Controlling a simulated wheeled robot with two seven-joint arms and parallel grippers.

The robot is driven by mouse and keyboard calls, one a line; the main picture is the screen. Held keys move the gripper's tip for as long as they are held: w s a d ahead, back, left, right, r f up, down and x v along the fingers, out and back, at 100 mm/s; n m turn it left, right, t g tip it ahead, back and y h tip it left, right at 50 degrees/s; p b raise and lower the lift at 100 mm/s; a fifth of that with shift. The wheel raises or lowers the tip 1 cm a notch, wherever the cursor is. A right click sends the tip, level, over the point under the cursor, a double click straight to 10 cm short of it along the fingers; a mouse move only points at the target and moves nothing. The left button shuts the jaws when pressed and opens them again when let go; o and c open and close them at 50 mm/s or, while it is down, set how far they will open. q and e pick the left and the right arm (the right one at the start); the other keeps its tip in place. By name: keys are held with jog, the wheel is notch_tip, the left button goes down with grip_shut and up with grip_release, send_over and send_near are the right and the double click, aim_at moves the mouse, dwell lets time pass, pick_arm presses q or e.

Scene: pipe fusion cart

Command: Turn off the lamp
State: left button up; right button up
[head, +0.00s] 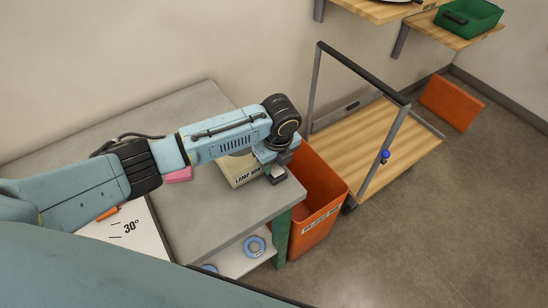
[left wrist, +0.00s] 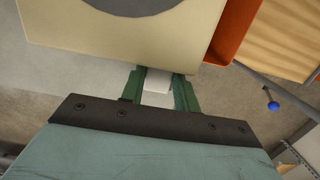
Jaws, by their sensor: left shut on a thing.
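The cream lamp box (head: 242,176), lettered "LAMP BOX", sits on the grey table near its right corner, partly hidden behind my left arm. My left gripper (head: 277,173) is at the right end of the box. In the left wrist view, the cream box (left wrist: 75,25) with a dark round part fills the top. The green fingers of my left gripper (left wrist: 158,92) are shut on a small white piece (left wrist: 157,79) at the box's edge. I cannot tell whether the lamp is lit. My right gripper is not in view.
An orange bin (head: 318,205) stands against the table's right end. A wooden-decked cart (head: 400,150) with a blue knob (head: 385,155) is beyond it. A pink block (head: 180,175) and a 30° sheet (head: 135,240) lie on the grey table (head: 190,215). Open floor lies at lower right.

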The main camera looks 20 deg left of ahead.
pick_arm(q)
jog(key=shift+s+d+r+t+y+p, duration=0.25)
jog(key=shift+t+y+p, duration=0.2)
jog(key=shift+p, duration=0.55)
jog(key=shift+f+t+y+p, duration=0.15)
jog(key=shift+t+y+p, duration=0.2)
jog(key=shift+y+p, duration=0.15)
jog(key=o, duration=1)
jog(key=v, duration=1.3)
jog(key=shift+d, duration=0.15)
